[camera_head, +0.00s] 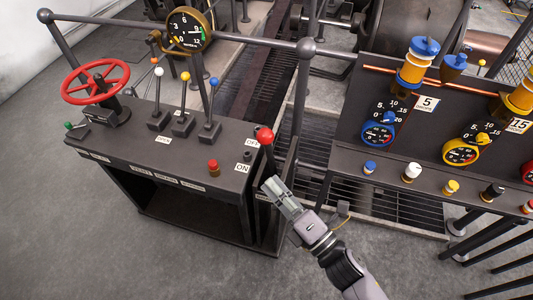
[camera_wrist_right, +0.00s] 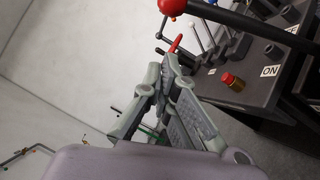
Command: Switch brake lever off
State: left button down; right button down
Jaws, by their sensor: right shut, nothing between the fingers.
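The brake lever is a dark rod with a red ball knob (camera_head: 264,136) at the right end of the console. Its knob appears beside the "OFF" label (camera_head: 252,143), with the "ON" label (camera_head: 242,168) lower down; I cannot tell its exact setting. The knob also shows at the top of the right wrist view (camera_wrist_right: 172,6), its rod running right. My right gripper (camera_head: 273,187) is shut and empty, just below the knob near the rod. I cannot tell whether it touches the rod. My left gripper is not in view.
The console (camera_head: 140,150) carries a red handwheel (camera_head: 95,82), several small levers and a red button (camera_head: 213,166). A gauge (camera_head: 188,28) stands behind it. A panel with dials and knobs (camera_head: 378,133) stands at the right. Railing posts (camera_head: 297,100) rise close behind the lever.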

jog(key=w+a+r+p, duration=0.1)
jog(key=w+p, duration=0.1)
jog(key=w, duration=0.4)
jog(key=shift+w+a+r+p, duration=0.3)
jog(key=shift+a+r, duration=0.1)
